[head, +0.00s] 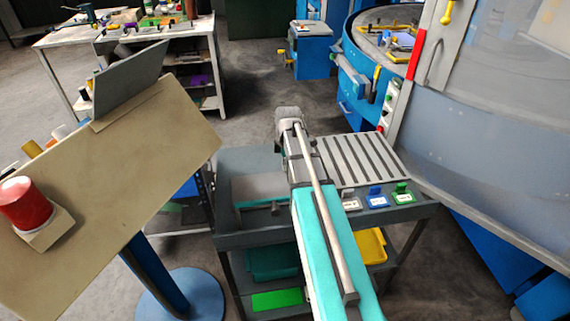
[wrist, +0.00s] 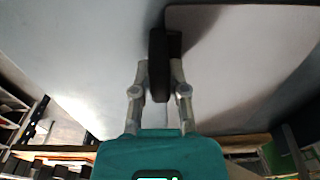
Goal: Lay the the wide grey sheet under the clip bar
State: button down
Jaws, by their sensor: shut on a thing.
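In the wrist view, my gripper (wrist: 163,95) is shut, its dark pads closed at the edge of what looks like the wide grey sheet (wrist: 245,60). The sheet is pale, with a rounded corner at its upper left, and fills much of the right half. Another pale grey surface (wrist: 75,50) lies to its left; I cannot tell how far apart they are. In the head view my arm hides the gripper. I cannot clearly identify the clip bar.
The dark cart (head: 250,238) carries a slatted rack (head: 362,160) and grey, blue and green labelled clips (head: 376,198). A tilted tan board (head: 120,165) with an upright grey plate (head: 130,80) and red spool (head: 25,203) stands left. A large rounded machine (head: 480,120) stands right.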

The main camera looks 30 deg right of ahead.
jog(key=shift+f, duration=0.1)
jog(key=c, duration=0.6)
grip_release()
notch_tip(320, 180, up, 12)
jog(key=p, duration=1.2)
dwell(0.3)
jog(key=s+a+m, duration=0.4)
jog(key=a+m, duration=0.1)
jog(key=a, duration=0.1)
jog(key=s+a+m, duration=0.5)
jog(key=a, duration=0.1)
jog(key=s+a+m, duration=0.4)
jog(key=a, duration=0.2)
jog(key=shift+s+m+h, duration=0.15)
jog(key=shift+m+h, duration=0.15)
jog(key=shift+m, duration=0.1)
